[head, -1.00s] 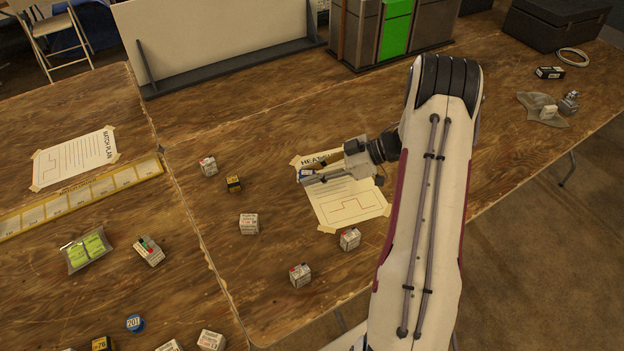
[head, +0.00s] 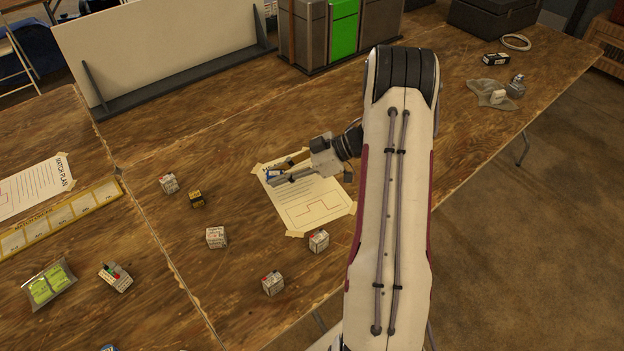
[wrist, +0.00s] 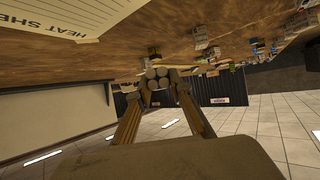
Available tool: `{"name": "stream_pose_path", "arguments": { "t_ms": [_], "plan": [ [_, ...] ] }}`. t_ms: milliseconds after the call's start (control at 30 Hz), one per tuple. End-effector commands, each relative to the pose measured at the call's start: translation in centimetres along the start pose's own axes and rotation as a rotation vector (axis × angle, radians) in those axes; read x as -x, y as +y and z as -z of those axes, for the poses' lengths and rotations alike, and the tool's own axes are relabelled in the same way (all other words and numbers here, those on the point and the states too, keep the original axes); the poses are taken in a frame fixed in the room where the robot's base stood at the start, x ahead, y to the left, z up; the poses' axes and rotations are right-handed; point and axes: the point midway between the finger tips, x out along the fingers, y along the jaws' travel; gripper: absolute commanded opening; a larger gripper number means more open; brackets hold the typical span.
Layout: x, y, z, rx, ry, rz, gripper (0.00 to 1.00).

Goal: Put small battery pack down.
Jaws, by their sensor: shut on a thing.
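My gripper (head: 272,178) is shut on the small battery pack (wrist: 158,78). In the wrist view, which is upside down, the pack shows as a bundle of several round grey-brown cell ends between the two fingers. In the head view only a small blue and white part of the pack (head: 274,173) shows at the fingertips. The gripper is over the upper left part of the white heat sheet (head: 312,206), which also shows in the wrist view (wrist: 62,16). I cannot tell the pack's exact height above the table.
White boxes stand left of and below the sheet, one close to its lower edge (head: 318,241). A small black and yellow box (head: 197,199) is to the left. A grey and green case (head: 342,25) stands behind. Bare wood (head: 440,140) lies right of my arm.

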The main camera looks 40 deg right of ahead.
Motion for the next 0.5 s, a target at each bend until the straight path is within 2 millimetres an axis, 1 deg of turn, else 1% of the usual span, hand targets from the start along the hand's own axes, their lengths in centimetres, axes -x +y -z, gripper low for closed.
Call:
{"name": "stream_pose_path", "arguments": {
  "t_ms": [100, 267, 500],
  "plan": [
    [1.0, 1.0, 0.5, -0.043, 0.0, -0.083, 0.0],
    [2.4, 3.0, 0.6, -0.114, 0.0, -0.212, 0.0],
    [4.5, 5.5, -0.2, -0.216, -0.001, -0.397, 0.0]
  ]
}}
